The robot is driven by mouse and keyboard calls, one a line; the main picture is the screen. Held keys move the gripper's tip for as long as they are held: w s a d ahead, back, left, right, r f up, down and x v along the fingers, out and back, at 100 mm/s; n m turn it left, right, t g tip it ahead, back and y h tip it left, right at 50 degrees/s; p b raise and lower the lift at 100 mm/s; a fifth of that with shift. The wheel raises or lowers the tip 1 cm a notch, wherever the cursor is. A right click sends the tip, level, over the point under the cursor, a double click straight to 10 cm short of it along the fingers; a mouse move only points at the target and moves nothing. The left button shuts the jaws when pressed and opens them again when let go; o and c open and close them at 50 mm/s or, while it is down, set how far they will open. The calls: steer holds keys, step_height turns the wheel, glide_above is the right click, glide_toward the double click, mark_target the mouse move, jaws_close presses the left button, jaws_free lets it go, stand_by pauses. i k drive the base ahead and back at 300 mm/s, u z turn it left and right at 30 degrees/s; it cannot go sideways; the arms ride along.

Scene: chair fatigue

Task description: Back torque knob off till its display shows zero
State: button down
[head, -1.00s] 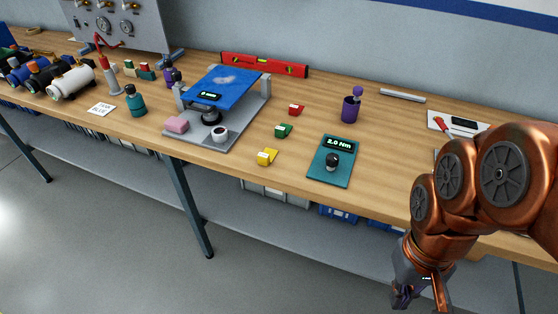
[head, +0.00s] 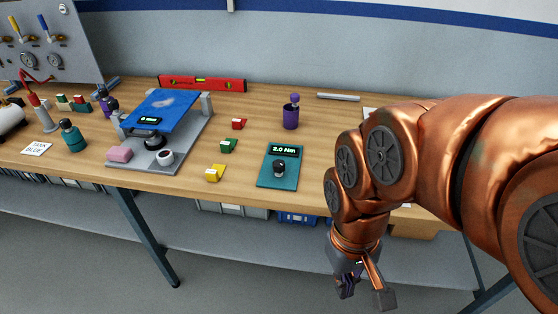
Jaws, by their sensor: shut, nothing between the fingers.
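The torque knob (head: 279,166) is a short black knob with a pale cap. It stands on a teal plate (head: 278,183) near the front edge of the bench. The display (head: 284,150) at the back of that plate reads 2.0 Nm in green. My gripper (head: 364,297) hangs in front of the bench, below the tabletop's level in the picture, to the right of the knob and apart from it. Its fingers point down and hold nothing.
A grey fixture with a blue panel (head: 160,109) stands farther left. The wood around the plate (head: 255,150) is clear.

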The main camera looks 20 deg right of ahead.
mark_target(278, 165)
steer(key=k, duration=1.3)
steer(key=u, duration=0.95)
steer(key=i, duration=1.7)
steer(key=z, duration=1)
